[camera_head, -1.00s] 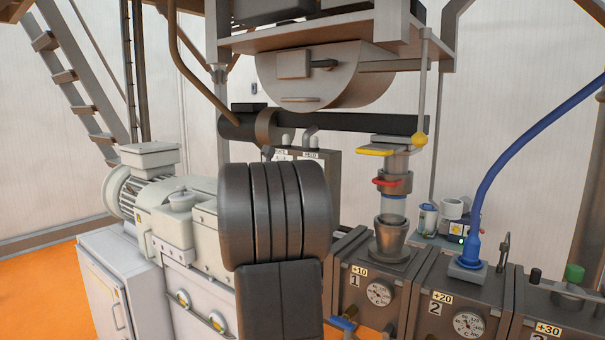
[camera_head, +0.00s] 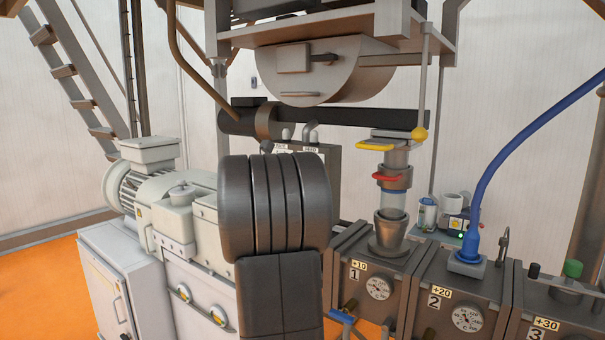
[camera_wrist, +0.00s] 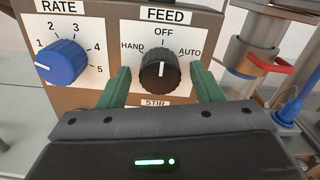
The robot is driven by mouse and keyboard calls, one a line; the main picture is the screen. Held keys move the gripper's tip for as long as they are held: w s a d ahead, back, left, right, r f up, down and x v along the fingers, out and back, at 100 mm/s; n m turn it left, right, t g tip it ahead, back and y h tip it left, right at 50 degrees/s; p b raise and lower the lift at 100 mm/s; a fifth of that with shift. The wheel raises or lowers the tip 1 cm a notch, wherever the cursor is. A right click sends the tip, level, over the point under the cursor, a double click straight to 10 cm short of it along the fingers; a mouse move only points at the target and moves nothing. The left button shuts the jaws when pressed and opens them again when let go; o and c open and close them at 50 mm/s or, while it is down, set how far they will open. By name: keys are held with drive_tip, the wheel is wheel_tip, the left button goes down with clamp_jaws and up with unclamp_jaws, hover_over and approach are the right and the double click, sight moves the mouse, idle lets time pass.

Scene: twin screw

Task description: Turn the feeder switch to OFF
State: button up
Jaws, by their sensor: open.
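The feeder switch (camera_wrist: 161,72) is a black round knob on a panel marked FEED in the wrist view. HAND is at its upper left, OFF at the top, AUTO at its upper right and a STIR label below. In the head view my arm hides the gripper and the knob.
A blue RATE knob (camera_wrist: 61,62) sits close left of my left finger. In the wrist view, a pipe with a red handle (camera_wrist: 270,62) stands to the right. The control box (camera_head: 322,160) shows behind my arm in the head view, left of the yellow-handled valve (camera_head: 375,146).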

drive_tip(key=b+v, duration=0.3)
drive_tip(key=v, duration=1)
drive_tip(key=shift+s+a, duration=0.25)
drive_tip(key=shift+s, duration=0.1)
drive_tip(key=p+x, duration=0.3)
drive_tip(key=x, duration=1.1)
